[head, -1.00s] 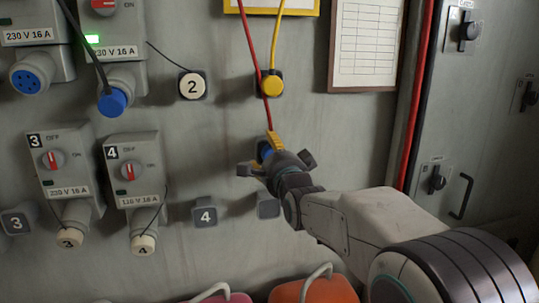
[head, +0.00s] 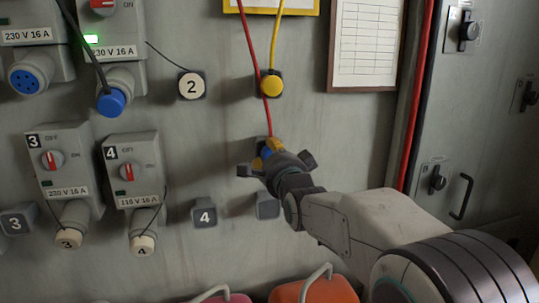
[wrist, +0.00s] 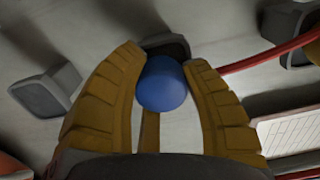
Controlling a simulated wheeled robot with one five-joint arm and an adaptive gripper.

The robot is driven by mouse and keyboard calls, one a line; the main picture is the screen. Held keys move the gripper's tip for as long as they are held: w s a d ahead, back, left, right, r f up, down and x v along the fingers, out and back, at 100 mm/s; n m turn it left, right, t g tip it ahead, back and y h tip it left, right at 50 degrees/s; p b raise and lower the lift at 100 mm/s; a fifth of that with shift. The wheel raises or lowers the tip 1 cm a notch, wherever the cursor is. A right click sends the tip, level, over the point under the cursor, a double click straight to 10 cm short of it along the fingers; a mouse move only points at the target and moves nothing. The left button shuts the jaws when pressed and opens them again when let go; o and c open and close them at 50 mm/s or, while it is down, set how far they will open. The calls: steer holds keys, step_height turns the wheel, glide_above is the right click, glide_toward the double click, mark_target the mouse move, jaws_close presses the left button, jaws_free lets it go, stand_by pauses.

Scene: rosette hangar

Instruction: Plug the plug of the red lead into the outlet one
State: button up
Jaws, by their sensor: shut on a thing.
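My gripper (head: 264,156) is shut on the blue plug (wrist: 163,84) of the red lead. In the wrist view the plug sits between the two yellow fingers, in front of a dark wall holder (wrist: 172,46); I cannot tell whether they touch. The red lead (head: 257,72) runs upward from the plug in the head view. An open blue outlet with pin holes (head: 28,80) is at the upper left, under a 230 V 16 A switch box. Its number is out of frame, so I cannot confirm it is outlet one.
The neighbouring outlet holds a blue plug (head: 111,102) on a black lead, beside a lit green lamp. A yellow plug (head: 271,86) hangs right of cap 2 (head: 192,86). Outlets 3 and 4 are capped. Orange (head: 315,292) and pink things lie below.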

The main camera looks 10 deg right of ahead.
steer(key=shift+s+b, duration=1.8)
steer(key=shift+s, duration=1.1)
steer(key=shift+s+a+r, duration=0.1)
